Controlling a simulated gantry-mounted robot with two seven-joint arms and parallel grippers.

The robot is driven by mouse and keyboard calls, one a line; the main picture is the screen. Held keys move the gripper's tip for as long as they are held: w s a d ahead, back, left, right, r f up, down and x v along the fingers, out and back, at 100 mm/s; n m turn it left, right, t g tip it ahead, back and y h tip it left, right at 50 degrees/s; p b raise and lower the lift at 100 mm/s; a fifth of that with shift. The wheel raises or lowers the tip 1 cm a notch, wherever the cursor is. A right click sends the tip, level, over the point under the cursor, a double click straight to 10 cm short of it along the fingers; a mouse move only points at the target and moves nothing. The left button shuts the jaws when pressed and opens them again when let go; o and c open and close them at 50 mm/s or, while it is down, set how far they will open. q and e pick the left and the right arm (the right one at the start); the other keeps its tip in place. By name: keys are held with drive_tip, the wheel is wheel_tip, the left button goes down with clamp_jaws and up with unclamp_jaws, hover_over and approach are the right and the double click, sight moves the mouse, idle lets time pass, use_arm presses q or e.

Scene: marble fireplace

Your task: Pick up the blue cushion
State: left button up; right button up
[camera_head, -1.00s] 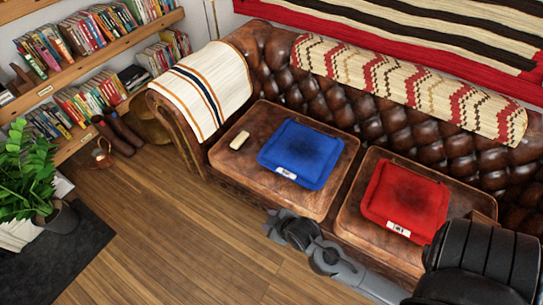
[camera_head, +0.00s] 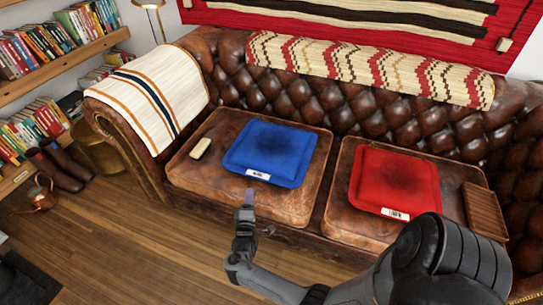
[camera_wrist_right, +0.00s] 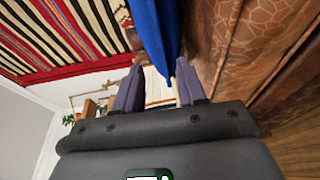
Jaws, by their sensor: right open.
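The blue cushion (camera_head: 270,150) lies flat on the left seat of the brown leather sofa, its white label at the front edge. My right gripper (camera_head: 249,197) is in front of that seat, just short of the cushion's front edge. In the right wrist view the two purple fingers (camera_wrist_right: 156,88) are apart, and the blue cushion (camera_wrist_right: 157,30) shows beyond and between them. Nothing is held. My left gripper is not in view.
A red cushion (camera_head: 394,183) lies on the right seat, with a brown wooden tray (camera_head: 484,210) beside it. A small cream object (camera_head: 200,148) lies left of the blue cushion. A striped throw (camera_head: 150,95) covers the left armrest. The wooden floor (camera_head: 130,245) is clear at front left.

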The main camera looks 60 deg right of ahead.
sight(253, 177)
drive_tip(key=b+x, duration=0.2)
drive_tip(key=x, duration=0.3)
drive_tip(key=shift+w+d, duration=0.15)
drive_tip(key=shift+d, duration=0.15)
drive_tip(key=b+x, duration=0.3)
drive_tip(key=x, duration=0.1)
drive_tip(key=shift+d+f+b, duration=0.2)
drive_tip(key=shift+d+b, duration=0.1)
drive_tip(key=shift+d, duration=0.05)
drive_tip(key=shift+w+d+r, duration=0.15)
drive_tip(key=shift+d, duration=0.1)
drive_tip(key=shift+a, duration=0.1)
drive_tip(key=shift+c, duration=0.6)
clamp_jaws()
drive_tip(key=shift+r, duration=0.1)
